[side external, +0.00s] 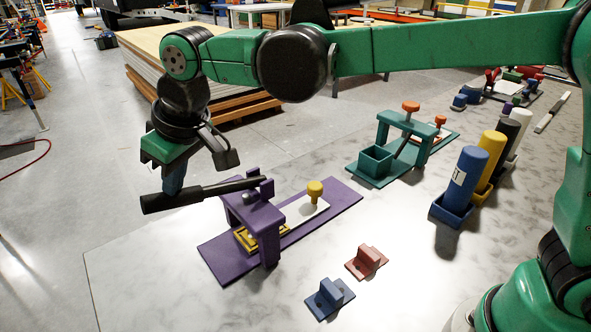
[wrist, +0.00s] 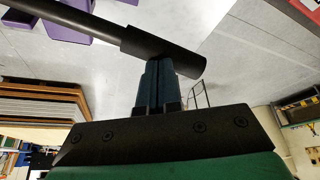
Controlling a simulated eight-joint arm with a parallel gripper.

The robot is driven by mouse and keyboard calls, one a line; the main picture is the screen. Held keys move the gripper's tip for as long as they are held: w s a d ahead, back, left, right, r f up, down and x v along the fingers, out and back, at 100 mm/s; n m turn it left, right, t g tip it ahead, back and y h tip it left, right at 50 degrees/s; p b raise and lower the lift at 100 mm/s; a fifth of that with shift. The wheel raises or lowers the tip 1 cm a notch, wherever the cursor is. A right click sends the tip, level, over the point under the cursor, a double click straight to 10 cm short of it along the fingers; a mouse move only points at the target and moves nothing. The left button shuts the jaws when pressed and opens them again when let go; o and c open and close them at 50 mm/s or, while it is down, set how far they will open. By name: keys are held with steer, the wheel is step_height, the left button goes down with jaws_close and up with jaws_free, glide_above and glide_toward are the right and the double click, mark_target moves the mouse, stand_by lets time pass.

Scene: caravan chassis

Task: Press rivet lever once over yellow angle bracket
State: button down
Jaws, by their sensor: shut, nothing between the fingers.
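The black rivet lever (side external: 215,188) extends left from the purple riveting stand (side external: 212,256), its thick handle slightly lower than its pivot end. The yellow angle bracket (side external: 245,239) sits on the stand's base under the purple arch, partly hidden by it. My gripper (side external: 172,187) is shut and empty, with its blue fingers pointing down at the handle. In the wrist view, the closed fingertips (wrist: 160,64) meet the lever handle (wrist: 165,52) near its free end. They appear to touch it, but exact contact is hard to tell.
A white strip and yellow knob (side external: 315,191) lie on the purple base. A blue bracket (side external: 329,297) and red bracket (side external: 367,261) lie in front. A teal fixture (side external: 375,162) and several coloured cylinders stand to the right. The table's left front is clear.

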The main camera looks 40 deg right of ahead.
steer(key=shift+r, duration=3.35)
steer(key=shift+d, duration=0.15)
steer(key=s+d+f+m+t+h, duration=0.1)
steer(key=s+d+f+m, duration=0.2)
steer(key=d, duration=0.8)
steer(key=s+d+f+m+t+h, duration=0.1)
steer(key=s+d+f+m+t, duration=0.1)
steer(key=s+d+f, duration=0.5)
steer(key=s+d+m, duration=0.1)
steer(key=s+d, duration=0.1)
steer(key=d, duration=0.2)
steer(key=shift+d, duration=0.35)
